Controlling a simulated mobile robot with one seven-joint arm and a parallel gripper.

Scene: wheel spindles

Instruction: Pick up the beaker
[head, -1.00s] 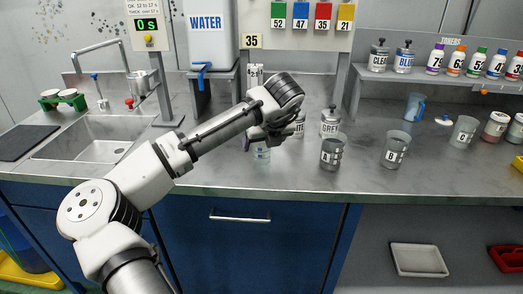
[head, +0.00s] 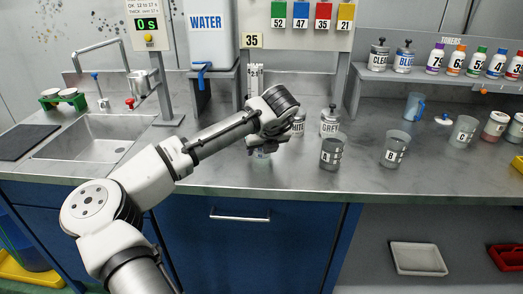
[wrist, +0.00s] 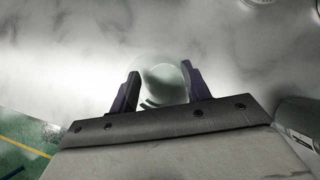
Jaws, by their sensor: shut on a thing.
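A small clear glass beaker (head: 262,155) stands on the grey counter, near its front edge and left of beaker A. It also shows in the wrist view (wrist: 163,84) as a round, see-through shape between the two dark fingers. My gripper (head: 264,144) is down around its upper part, and in the wrist view the fingers (wrist: 161,76) are shut on it from both sides. My gripper hides much of the beaker in the head view. I cannot tell whether its base is off the counter.
Beaker A (head: 331,154), beaker B (head: 395,150) and beaker C (head: 463,132) stand to the right. A grey-labelled canister (head: 330,123) and a white-labelled one (head: 299,124) stand just behind. A sink (head: 95,138) lies left. The counter between gripper and sink is clear.

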